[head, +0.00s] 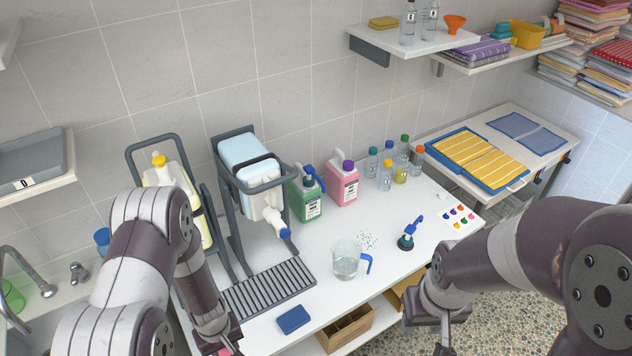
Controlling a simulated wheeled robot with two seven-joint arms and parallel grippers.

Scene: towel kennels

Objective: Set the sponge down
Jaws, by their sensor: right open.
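A flat blue block (293,319) that looks like a sponge lies on the front edge area of the white counter (315,305), right of my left gripper. A flat yellow piece (383,23), sponge or cloth, lies on the upper shelf. My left gripper (222,348) is at the bottom edge, mostly cut off; a small pink patch shows by its tip, and what it is cannot be told. My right gripper (443,335) is open in front of the counter, apart from the blue block, with nothing seen in it.
A grey ribbed drain tray (268,290) lies behind the blue block. Green (306,197) and pink (343,185) canisters stand behind. Wooden bins (346,330) sit below.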

